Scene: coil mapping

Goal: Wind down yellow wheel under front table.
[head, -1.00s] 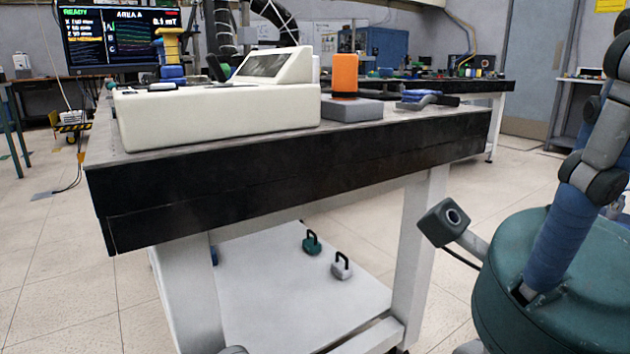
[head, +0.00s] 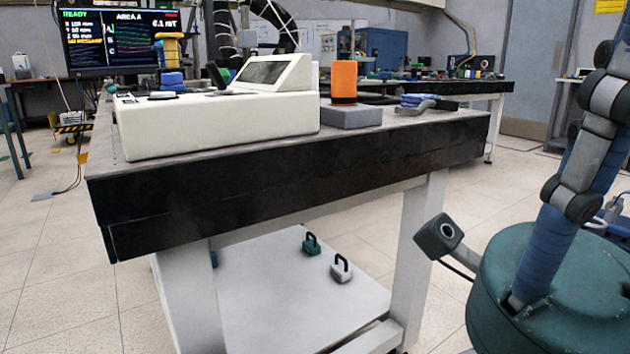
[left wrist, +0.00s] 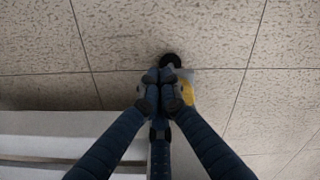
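The front table (head: 300,180) stands before me, with a dark apron, white legs and a white lower shelf (head: 270,310). The yellow wheel (left wrist: 188,93) shows only in part in the left wrist view, low near the floor. My left gripper (left wrist: 160,80) is beside it there. Its fingers are drawn together at the tips, and the right finger covers part of the yellow. I cannot tell whether they touch or hold the wheel. A round black part (left wrist: 170,60) shows just beyond the fingertips. In the head view the wheel and both grippers are out of sight.
On the table are a cream console (head: 220,120), an orange block (head: 344,80) on a grey base and some blue-handled tools (head: 425,102). A green weight (head: 311,245) and a white weight (head: 341,268) sit on the shelf.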

